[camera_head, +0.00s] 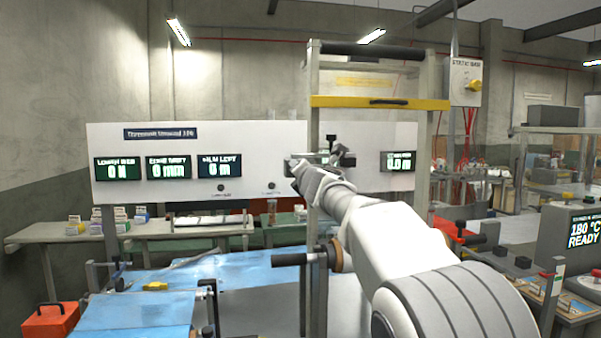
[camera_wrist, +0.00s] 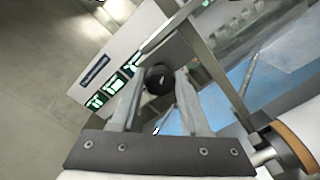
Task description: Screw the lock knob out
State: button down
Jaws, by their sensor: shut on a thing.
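The lock knob (camera_wrist: 158,79) is a round black knob with a small light mark. In the wrist view it sits between the two grey fingertips of my gripper (camera_wrist: 161,86), which is shut on it. In the head view my gripper (camera_head: 306,172) reaches up to the tall grey frame (camera_head: 312,110), in front of the white display panel (camera_head: 250,150). Dark fittings (camera_head: 342,155) show just beside and above it. The knob itself is not clear in the head view, and its thread is hidden.
A yellow bar (camera_head: 380,102) crosses the frame above my gripper. Blue film (camera_head: 240,270) covers the table at the lower left. A red toolbox (camera_head: 50,322) is on the floor at far left.

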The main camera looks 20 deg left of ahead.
jog(key=c, duration=0.6)
grip_release()
jog(key=shift+r, duration=0.25)
jog(key=shift+c, duration=0.2)
jog(key=shift+o, duration=1.3)
jog(key=shift+f, duration=0.2)
jog(key=b+v, duration=0.8)
jog(key=v, duration=0.9)
jog(key=shift+s, duration=0.2)
